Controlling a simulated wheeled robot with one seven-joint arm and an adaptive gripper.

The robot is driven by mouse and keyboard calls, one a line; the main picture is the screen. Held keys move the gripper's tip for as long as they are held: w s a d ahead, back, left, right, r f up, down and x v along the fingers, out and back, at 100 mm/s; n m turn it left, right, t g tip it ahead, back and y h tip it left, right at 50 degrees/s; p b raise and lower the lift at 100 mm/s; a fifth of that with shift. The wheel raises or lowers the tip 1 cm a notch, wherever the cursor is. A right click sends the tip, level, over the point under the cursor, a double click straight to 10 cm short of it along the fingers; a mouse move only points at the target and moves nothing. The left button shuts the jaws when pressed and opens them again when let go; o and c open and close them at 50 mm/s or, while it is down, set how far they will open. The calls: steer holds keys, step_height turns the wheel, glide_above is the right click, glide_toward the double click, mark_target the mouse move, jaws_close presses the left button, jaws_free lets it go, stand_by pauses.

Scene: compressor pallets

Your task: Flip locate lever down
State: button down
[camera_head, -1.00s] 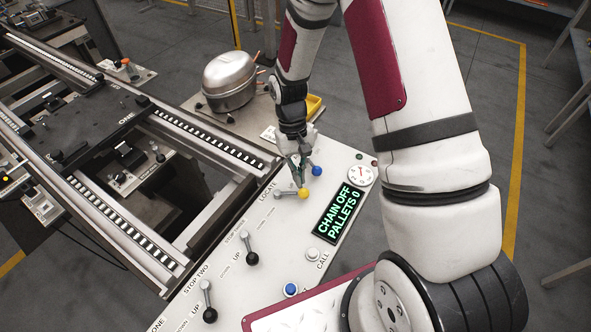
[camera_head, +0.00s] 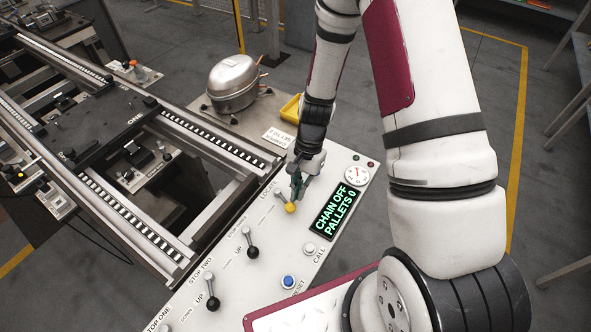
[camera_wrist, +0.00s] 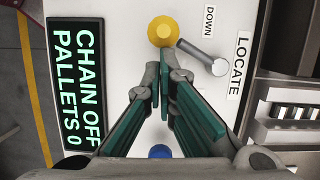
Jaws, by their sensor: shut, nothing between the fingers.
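The locate lever has a metal shaft and a yellow knob (camera_head: 290,208) on the white control panel. In the wrist view its yellow knob (camera_wrist: 163,31) lies up and left of its pivot, on the DOWN label's side. My gripper (camera_head: 296,192) is shut and empty, pointing down at the panel just behind the knob. In the wrist view my gripper's fingertips (camera_wrist: 164,58) are right beside the knob and seem to touch it; real contact is hard to tell. The UP side of the lever is hidden by the fingers.
A blue knob (camera_wrist: 160,152) shows partly under my gripper in the wrist view. Black-knobbed stop levers (camera_head: 251,252) stand further left along the panel. The green-lettered display (camera_head: 335,209) lies right of the lever. A compressor (camera_head: 232,84) stands behind.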

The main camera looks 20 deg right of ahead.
steer(key=shift+s+a, duration=0.3)
steer(key=shift+a, duration=0.05)
stand_by(0.6)
steer(key=w+d, duration=0.1)
steer(key=w+d+r, duration=0.1)
steer(key=d, duration=0.1)
steer(key=shift+w+d, duration=0.25)
steer(key=shift+w, duration=0.1)
steer(key=v, duration=0.9)
steer(key=shift+s+r+b, duration=0.15)
steer(key=shift+r+b, duration=0.2)
steer(key=shift+b, duration=0.1)
